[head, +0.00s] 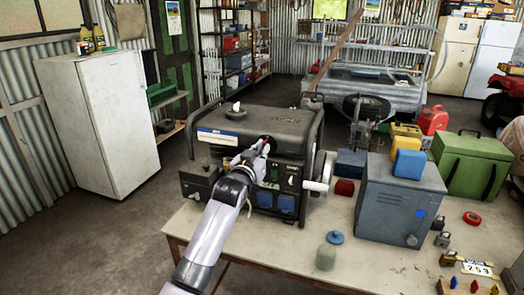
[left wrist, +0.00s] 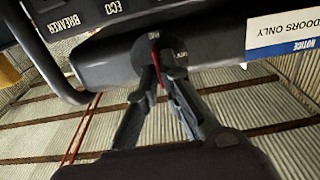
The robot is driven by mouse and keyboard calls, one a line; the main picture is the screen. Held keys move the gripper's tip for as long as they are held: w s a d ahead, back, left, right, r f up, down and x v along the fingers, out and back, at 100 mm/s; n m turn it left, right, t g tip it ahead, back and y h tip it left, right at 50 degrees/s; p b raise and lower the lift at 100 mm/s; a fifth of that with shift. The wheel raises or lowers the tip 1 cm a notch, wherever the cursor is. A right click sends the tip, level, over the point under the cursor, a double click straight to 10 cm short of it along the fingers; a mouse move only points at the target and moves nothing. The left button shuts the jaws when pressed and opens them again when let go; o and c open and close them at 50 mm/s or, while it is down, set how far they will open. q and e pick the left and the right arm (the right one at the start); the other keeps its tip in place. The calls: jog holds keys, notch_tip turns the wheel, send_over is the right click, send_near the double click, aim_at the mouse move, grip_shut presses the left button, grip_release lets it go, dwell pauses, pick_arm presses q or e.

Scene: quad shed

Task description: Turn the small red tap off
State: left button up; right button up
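The small red tap (left wrist: 157,68) is a thin red lever on a dark round plate with small lettering, on the generator's panel, in the left wrist view. My left gripper (left wrist: 160,82) has its two fingertips close together, one on each side of the lever, and looks shut on it. In the head view the left gripper (head: 264,147) is at the front of the black generator (head: 285,122), with a bit of red at its tip. The tap's plate is hidden there behind the gripper. My right gripper is not in view.
The generator stands on a workbench (head: 300,246). To its right are a grey metal box (head: 385,205), a blue can (head: 409,164) and a green chest (head: 470,165). A white fridge (head: 103,120) is at left.

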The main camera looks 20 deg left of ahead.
pick_arm(q)
grip_shut()
jog(key=shift+m, duration=0.4)
jog(key=shift+d+f+m+p, duration=0.15)
jog(key=shift+m+p, duration=1.35)
jog(key=shift+m, duration=2.8)
jog(key=shift+d+f+m+p, duration=0.1)
jog(key=shift+m+p, duration=1.4)
jog(key=shift+m, duration=2.8)
jog(key=o, duration=0.5)
grip_release()
